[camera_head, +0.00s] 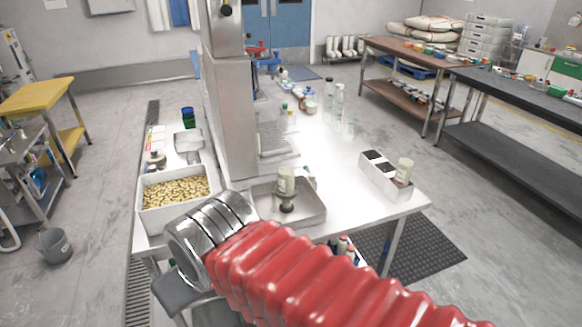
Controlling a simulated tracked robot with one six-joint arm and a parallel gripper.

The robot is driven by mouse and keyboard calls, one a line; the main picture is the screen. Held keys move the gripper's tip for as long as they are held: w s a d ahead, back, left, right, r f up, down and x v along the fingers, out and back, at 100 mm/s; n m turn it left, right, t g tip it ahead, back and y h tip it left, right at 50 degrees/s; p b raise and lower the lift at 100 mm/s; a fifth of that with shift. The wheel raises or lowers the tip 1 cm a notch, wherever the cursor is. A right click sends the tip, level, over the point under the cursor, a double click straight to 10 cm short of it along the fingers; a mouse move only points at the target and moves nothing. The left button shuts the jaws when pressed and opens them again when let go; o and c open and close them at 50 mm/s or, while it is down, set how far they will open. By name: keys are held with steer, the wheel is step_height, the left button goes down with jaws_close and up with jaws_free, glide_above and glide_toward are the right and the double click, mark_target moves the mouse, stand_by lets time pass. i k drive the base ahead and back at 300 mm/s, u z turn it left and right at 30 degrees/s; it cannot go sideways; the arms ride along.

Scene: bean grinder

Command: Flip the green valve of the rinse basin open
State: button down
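The rinse basin (318,216) looks like a shallow metal tray set in the front part of the white worktop. A small green part (307,169), perhaps the valve, shows behind the basin's back edge. It is too small to tell its handle position. My arm crosses the lower foreground with a red ribbed sleeve and a metal joint, left of and nearer than the basin. My gripper's fingers cannot be made out.
A bin of tan beans (176,191) stands left of the basin. A tall metal machine (229,110) rises behind it. A white holder (376,177) with dark compartments and a jar (404,170) stands at right. Clear worktop lies between basin and holder.

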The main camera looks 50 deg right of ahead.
mark_target(308, 171)
steer(key=u, duration=0.05)
steer(key=i, duration=0.95)
steer(key=z, duration=0.1)
